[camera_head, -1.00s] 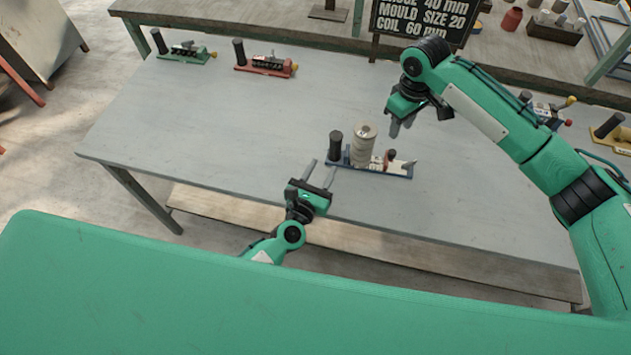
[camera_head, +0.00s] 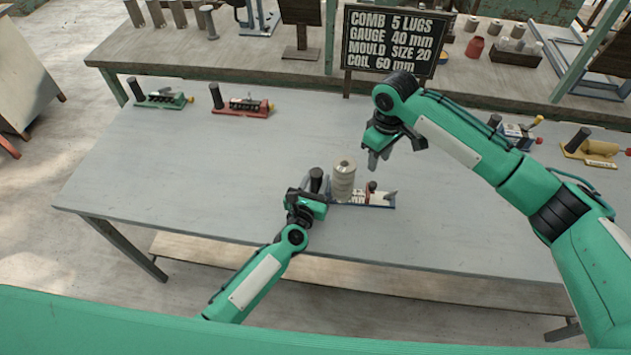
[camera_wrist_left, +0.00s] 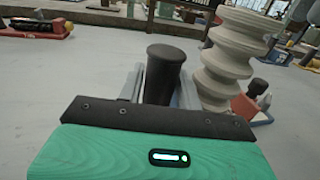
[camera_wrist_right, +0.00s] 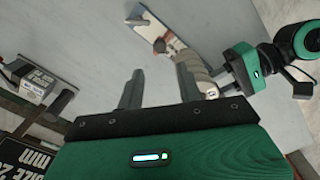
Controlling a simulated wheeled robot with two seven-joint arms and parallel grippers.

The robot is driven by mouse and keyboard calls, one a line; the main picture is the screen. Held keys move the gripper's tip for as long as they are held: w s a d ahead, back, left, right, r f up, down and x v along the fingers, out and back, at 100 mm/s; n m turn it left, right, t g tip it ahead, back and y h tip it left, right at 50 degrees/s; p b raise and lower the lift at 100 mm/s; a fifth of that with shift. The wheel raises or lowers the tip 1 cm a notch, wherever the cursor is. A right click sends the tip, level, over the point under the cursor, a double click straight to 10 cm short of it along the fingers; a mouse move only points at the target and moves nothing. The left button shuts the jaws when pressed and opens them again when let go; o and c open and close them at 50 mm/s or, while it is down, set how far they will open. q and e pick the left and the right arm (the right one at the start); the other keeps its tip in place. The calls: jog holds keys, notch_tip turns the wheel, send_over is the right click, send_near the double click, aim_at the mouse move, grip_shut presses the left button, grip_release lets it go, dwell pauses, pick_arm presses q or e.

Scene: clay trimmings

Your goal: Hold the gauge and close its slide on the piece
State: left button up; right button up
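My right gripper (camera_head: 378,162) is open and empty, pointing down above and behind the slide.
A green-based tool (camera_head: 160,100) and a red-based tool (camera_head: 242,108) lie at the back left. A blue tool (camera_head: 515,137) and a yellow tool (camera_head: 596,152) lie at the right. A lettered sign (camera_head: 395,40) stands behind.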

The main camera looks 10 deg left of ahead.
pick_arm(q)
grip_shut()
pick_arm(e)
grip_shut()
jog(key=shift+s+f+m+y, duration=0.55)
jog(key=shift+m+y, duration=0.25)
jog(key=shift+y, duration=0.1)
jog(key=s+d+f+m+y, duration=0.1)
jog(key=d+m+y, duration=0.3)
jog(key=m, duration=0.1)
jog(key=m+t+y, duration=0.2)
jog(key=m+y, duration=0.1)
jog(key=m, duration=0.4)
send_near(386, 196)
jog(key=x, duration=0.3)
jog(key=shift+a, duration=0.25)
jog(key=a, duration=0.1)
jog(key=w+a, duration=0.1)
jog(key=a, duration=0.1)
jog(key=shift+a+f+n, duration=0.2)
jog(key=shift+n, duration=0.1)
jog(key=shift+w+a+t, duration=0.1)
jog(key=shift+a+t, duration=0.2)
jog(key=shift+a, duration=0.15)
